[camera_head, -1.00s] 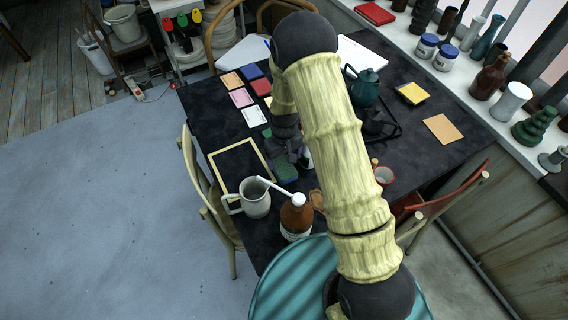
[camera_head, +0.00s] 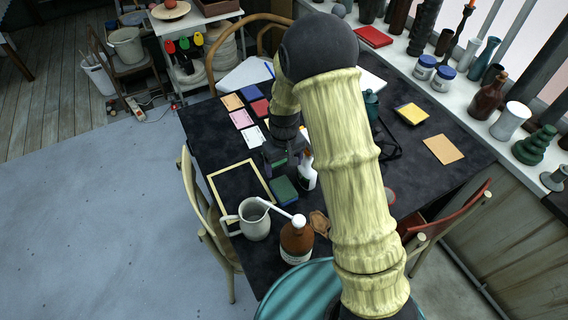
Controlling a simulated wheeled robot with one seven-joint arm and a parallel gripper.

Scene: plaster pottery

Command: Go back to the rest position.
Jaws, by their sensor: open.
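My gripper (camera_head: 281,160) hangs over the middle of the dark table (camera_head: 217,129), above and just behind a green block (camera_head: 284,190). A small white bottle (camera_head: 306,172) stands to its right, close to it in the picture; I cannot tell whether they touch. The jaws look small and dark against the table, apart and with nothing seen between them. My arm comes down from the front and hides much of the table's right-middle part.
A grey pitcher (camera_head: 254,220), a brown bottle (camera_head: 297,240) and a wooden frame (camera_head: 240,181) are at the table's front left. A teal teapot (camera_head: 371,104) is partly hidden behind my arm. Chairs stand at the left (camera_head: 206,215) and right (camera_head: 447,216). Open floor lies to the left.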

